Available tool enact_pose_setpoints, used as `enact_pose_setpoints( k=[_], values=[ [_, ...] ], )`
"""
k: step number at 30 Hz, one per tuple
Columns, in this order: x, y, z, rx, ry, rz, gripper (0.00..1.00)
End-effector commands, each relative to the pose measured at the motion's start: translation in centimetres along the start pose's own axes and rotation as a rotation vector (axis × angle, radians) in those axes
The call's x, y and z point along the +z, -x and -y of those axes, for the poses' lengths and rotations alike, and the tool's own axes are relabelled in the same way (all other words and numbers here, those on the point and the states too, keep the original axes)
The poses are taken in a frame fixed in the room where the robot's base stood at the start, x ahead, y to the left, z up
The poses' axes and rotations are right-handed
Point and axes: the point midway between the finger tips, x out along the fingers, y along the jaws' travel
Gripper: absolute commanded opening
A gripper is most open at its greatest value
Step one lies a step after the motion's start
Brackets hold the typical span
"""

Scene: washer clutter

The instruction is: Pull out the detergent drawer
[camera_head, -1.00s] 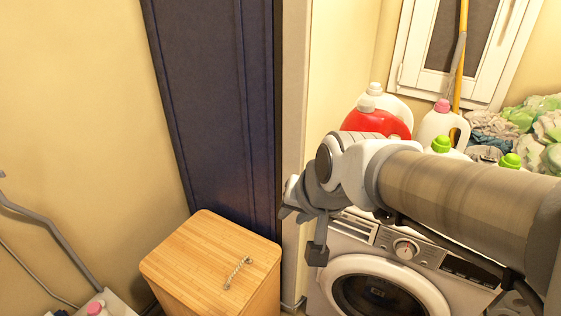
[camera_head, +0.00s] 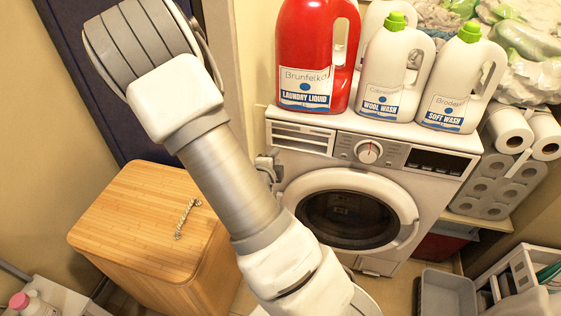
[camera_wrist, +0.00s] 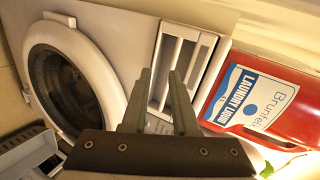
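The white washing machine (camera_head: 455,150) stands against the back wall. Its detergent drawer (camera_head: 300,138) is at the upper left of the front and looks flush with it; it has slot-like recesses. In the wrist view the drawer (camera_wrist: 183,62) lies tilted just beyond my fingertips. My gripper (camera_wrist: 159,74) is open, with a gap between its two grey fingers and nothing between them. The fingers overlap the drawer's near edge in that view; I cannot tell whether they touch it. In the head view my arm covers most of the gripper.
A red laundry liquid bottle (camera_head: 309,60) stands on the washer directly above the drawer, with white bottles (camera_head: 395,75) beside it. The round door (camera_head: 350,215) is shut. A wooden box (camera_head: 135,215) stands at left. A grey bin (camera_head: 448,292) is at lower right.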

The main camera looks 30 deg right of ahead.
Motion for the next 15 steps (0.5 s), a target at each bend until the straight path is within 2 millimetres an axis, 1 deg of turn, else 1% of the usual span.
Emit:
enact_pose_setpoints(
  k=[1,3,6,9,15],
  values=[
    [-1.0,-1.1,-1.6,-0.055,-0.015,-0.033,0.28],
    [-2.1,-1.7,-2.0,-0.14,-0.047,-0.061,0.28],
    [-3.2,-2.1,-2.2,-0.251,-0.079,-0.076,0.28],
    [-3.8,-2.1,-2.1,-0.336,-0.098,-0.073,0.28],
    [-4.2,-2.0,-1.6,-0.413,-0.115,-0.059,0.28]
  ],
)
